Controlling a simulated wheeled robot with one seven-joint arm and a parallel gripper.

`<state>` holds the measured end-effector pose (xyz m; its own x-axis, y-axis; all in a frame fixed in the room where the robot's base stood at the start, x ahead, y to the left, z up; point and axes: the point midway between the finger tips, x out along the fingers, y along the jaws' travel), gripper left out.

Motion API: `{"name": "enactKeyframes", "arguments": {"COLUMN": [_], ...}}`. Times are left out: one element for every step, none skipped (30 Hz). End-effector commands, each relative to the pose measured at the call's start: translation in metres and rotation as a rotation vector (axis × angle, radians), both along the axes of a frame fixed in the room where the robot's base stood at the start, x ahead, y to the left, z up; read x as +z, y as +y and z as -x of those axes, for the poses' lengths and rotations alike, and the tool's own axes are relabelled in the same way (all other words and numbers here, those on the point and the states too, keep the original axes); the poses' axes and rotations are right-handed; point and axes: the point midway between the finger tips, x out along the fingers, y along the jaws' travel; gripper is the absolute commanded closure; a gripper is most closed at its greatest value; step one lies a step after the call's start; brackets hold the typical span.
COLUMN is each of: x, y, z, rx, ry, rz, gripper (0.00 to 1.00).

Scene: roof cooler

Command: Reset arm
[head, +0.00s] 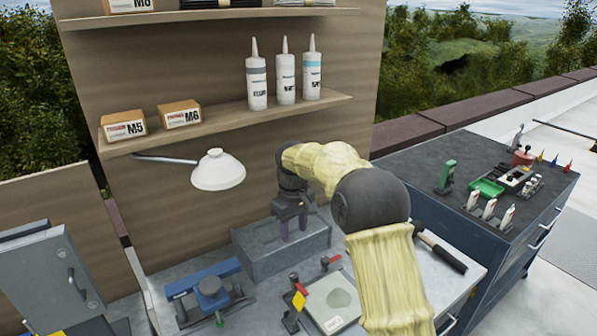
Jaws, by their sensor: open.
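My arm reaches up from the lower right of the head view, bends at a dark joint and extends left. My gripper (293,230) hangs at its end, pointing down over a grey metal box (262,250) on the workbench. The jaws are open, with nothing seen between them. Whether the fingertips touch the box top cannot be told. My forearm hides part of the bench behind it.
Above are a shelf (225,122) with boxes and several cartridges, and a white lamp (218,170). A dark cabinet (440,195) stands at right.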

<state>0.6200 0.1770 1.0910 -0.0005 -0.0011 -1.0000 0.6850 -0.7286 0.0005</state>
Motion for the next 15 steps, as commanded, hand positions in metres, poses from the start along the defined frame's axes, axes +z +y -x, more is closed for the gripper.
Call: {"name": "enactKeyframes", "arguments": {"x": [0.001,0.001,0.002,0.002,0.003,0.003,0.004,0.004,0.003,0.004,0.003,0.003,0.002,0.002,0.002], "y": [-0.003,-0.005,-0.008,-0.011,-0.015,-0.021,-0.026,-0.032,-0.04,-0.046,-0.051,-0.059,-0.065,-0.07,-0.078], "z": [0.002,0.003,0.006,0.009,0.012,0.018,0.022,0.027,0.035,0.041,0.047,0.055,0.061,0.068,0.077], "rx": [-0.007,-0.012,-0.023,-0.033,-0.046,-0.065,-0.08,-0.099,-0.124,-0.142,-0.163,-0.189,-0.209,-0.23,-0.257], "ry": [-0.003,-0.005,-0.009,-0.012,-0.016,-0.023,-0.028,-0.033,-0.042,-0.049,-0.056,-0.063,-0.069,-0.076,-0.084], "rz": [0.0,-0.001,0.0,0.0,-0.001,-0.002,-0.003,-0.004,-0.005,-0.006,-0.008,-0.01,-0.013,-0.015,-0.017], "gripper": [0.53,0.53,0.53,0.53,0.53,0.53,0.53,0.53,0.53,0.53,0.53,0.53,0.53,0.53,0.53]}}
